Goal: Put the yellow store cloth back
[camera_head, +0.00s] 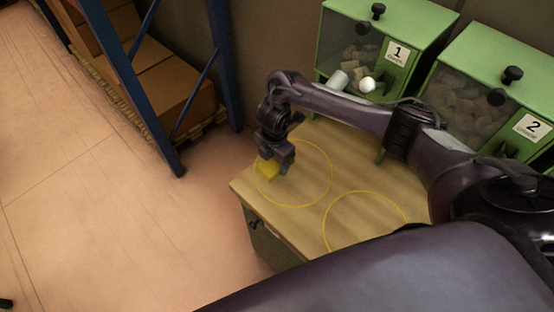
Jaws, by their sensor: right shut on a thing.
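The yellow cloth (266,168) is a small folded yellow piece at the left part of the wooden worktop, by the edge of the left yellow circle. My right gripper (277,168) points down over it and is shut on it. The gripper hides part of the cloth. I cannot tell whether the cloth touches the worktop or is held just above it. My left gripper is not in view.
The wooden worktop (310,222) has two yellow circles marked on it. Green bins numbered 1 (389,20) and 2 (510,45), holding corks, stand at its back. A blue shelf rack (140,95) with cardboard boxes (176,92) stands at the left.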

